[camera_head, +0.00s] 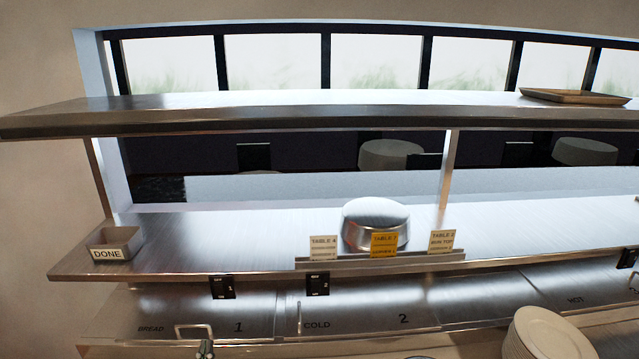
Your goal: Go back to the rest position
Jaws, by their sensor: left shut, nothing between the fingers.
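My left gripper (205,349) shows only as a small dark tip at the bottom edge, left of centre. It is shut and holds nothing that I can see. It appears in front of the handle of the drawer marked 1 (238,327); I cannot tell whether it touches it. The rest of my left arm is out of the picture. My right gripper is not in view.
A steel shelf carries a DONE bin (112,246), a round metal dome (375,224) and a rail with table tickets (384,244). An upper shelf (300,110) holds a tray (574,96). Stacked white plates (548,335) stand at the lower right.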

